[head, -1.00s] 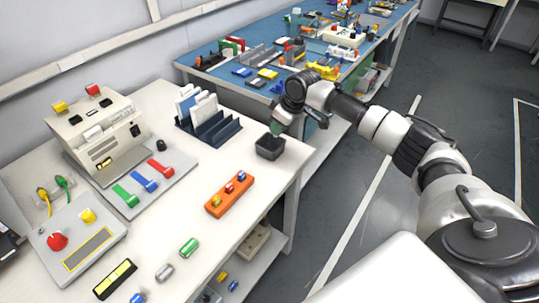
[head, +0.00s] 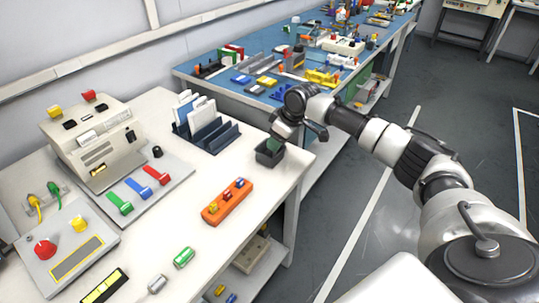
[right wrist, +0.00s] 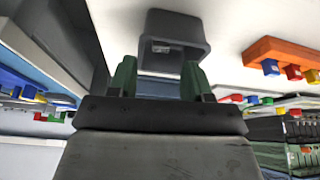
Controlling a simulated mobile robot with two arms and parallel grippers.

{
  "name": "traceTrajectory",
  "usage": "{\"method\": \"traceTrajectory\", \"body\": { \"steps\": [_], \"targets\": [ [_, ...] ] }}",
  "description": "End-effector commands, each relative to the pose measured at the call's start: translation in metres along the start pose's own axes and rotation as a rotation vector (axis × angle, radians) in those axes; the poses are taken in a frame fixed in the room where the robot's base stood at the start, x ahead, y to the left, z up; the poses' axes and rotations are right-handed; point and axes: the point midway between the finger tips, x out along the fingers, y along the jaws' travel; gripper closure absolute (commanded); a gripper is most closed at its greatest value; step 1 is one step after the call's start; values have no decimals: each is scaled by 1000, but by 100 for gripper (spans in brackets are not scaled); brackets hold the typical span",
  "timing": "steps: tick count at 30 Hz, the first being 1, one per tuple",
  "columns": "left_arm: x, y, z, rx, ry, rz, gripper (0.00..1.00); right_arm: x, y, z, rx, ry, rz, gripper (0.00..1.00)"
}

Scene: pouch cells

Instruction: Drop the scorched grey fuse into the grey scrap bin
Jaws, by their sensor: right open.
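The dark grey scrap bin (head: 265,159) stands near the right edge of the white table, and it shows large in the right wrist view (right wrist: 178,27). My right gripper (head: 276,143) is at the bin in the head view. Its green-tipped fingers (right wrist: 158,78) are apart with nothing between them, at the bin's rim in the wrist view. A small greyish piece (right wrist: 160,47) shows inside the bin; I cannot tell whether it is the scorched fuse. A silver-grey cylinder (head: 157,284) lies at the table's front, with no clear scorch marks. My left gripper is not in view.
An orange block with small coloured parts (head: 228,202) and a green cylinder (head: 184,257) lie in front of the bin. A dark blue rack (head: 211,135) stands to its left. A blue-topped bench (head: 225,78) full of parts is behind.

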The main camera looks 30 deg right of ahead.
Motion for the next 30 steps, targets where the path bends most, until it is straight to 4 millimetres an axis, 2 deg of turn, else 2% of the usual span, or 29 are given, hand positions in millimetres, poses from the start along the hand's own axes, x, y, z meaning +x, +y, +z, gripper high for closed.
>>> {"method": "traceTrajectory", "body": {
  "steps": [5,8,15,21,30],
  "targets": [
    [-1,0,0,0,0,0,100,-8,0,0,0,0,1,51],
    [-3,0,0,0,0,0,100,-23,1,0,0,2,2,51],
    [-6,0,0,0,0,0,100,-72,1,-1,0,2,2,51],
    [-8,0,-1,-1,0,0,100,-100,0,0,0,1,0,51],
    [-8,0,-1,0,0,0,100,-108,0,0,0,-1,0,51]
  ]
}}
